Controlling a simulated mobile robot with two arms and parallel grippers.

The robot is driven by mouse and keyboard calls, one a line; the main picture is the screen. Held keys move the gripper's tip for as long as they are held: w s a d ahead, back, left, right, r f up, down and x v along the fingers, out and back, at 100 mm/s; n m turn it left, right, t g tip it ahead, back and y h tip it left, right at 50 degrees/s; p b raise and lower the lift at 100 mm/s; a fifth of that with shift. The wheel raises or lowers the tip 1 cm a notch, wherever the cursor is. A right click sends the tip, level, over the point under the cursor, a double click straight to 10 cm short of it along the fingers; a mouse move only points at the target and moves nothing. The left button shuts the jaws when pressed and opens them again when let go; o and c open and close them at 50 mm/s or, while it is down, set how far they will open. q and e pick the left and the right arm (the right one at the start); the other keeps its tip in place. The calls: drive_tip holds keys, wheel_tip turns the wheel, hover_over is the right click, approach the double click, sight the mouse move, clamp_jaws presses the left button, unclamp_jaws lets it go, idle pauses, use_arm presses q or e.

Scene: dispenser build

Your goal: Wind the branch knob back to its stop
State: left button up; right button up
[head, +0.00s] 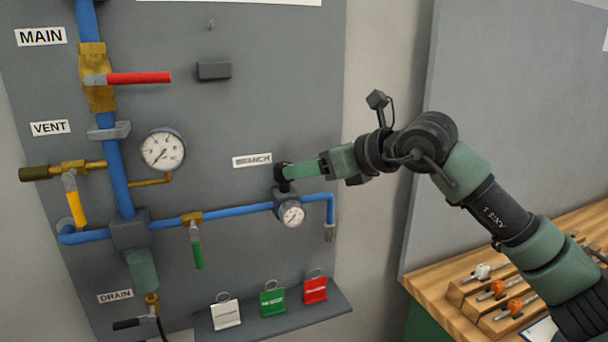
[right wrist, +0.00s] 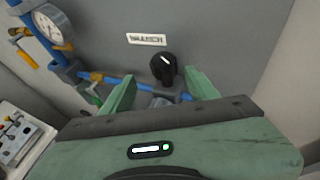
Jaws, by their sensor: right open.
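The branch knob (head: 280,173) is black and sits on top of the branch regulator, just under the BRANCH label. In the right wrist view the knob (right wrist: 163,68) shows a white pointer line on its face. My right gripper (head: 291,171) reaches in from the right at the knob. In the right wrist view its green fingers (right wrist: 160,74) are open, and the knob appears between their tips. I cannot tell whether either finger touches it. The regulator gauge (head: 292,214) sits below the knob. My left gripper is not in view.
Blue pipe (head: 240,211) runs along the panel with a green-handled valve (head: 196,248). A red main lever (head: 138,78), yellow vent lever (head: 75,205) and larger gauge (head: 162,149) are further left. A shelf (head: 272,326) with tags is below. A wooden bench (head: 440,268) stands right.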

sight(285, 164)
drive_tip(key=p+x, duration=0.1)
drive_tip(key=x, duration=0.1)
drive_tip(key=p+x, duration=0.1)
drive_tip(key=x, duration=0.1)
drive_tip(key=p+x, duration=0.1)
drive_tip(key=x, duration=0.1)
drive_tip(key=shift+w+r, duration=0.3)
drive_tip(key=shift+w, duration=0.15)
drive_tip(key=shift+w+a+f, duration=0.3)
drive_tip(key=shift+a, duration=0.15)
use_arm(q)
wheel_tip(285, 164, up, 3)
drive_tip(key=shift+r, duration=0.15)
use_arm(e)
drive_tip(key=shift+w+f, duration=0.15)
drive_tip(key=shift+w, duration=0.05)
clamp_jaws()
